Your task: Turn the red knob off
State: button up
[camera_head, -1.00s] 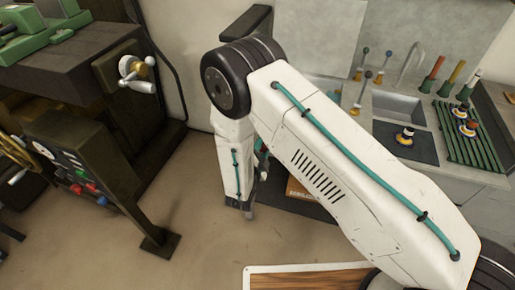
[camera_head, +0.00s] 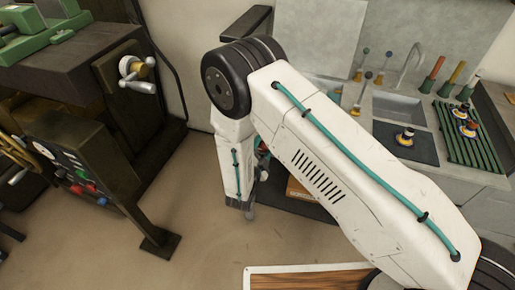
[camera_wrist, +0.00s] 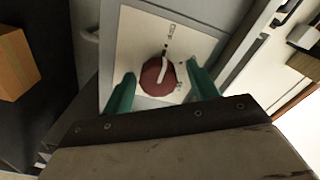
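The red knob (camera_wrist: 152,79) is round and dark red with a pale handle bar across it. It sits on a white plate (camera_wrist: 133,40) in the wrist view. My gripper (camera_wrist: 160,82) is open, with one green finger on each side of the knob in that view. The fingers look apart from the knob, but the gap in depth is hard to tell. The head view does not show the knob; my arm covers that area.
A cardboard box (camera_wrist: 14,62) lies on a dark surface at the left of the wrist view. In the head view, a sink counter (camera_head: 460,172) stands at the right and a dark machine (camera_head: 85,160) at the left. Bare floor lies between.

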jog(key=v, duration=0.7)
jog(key=shift+s, duration=0.35)
jog(key=shift+a, duration=0.1)
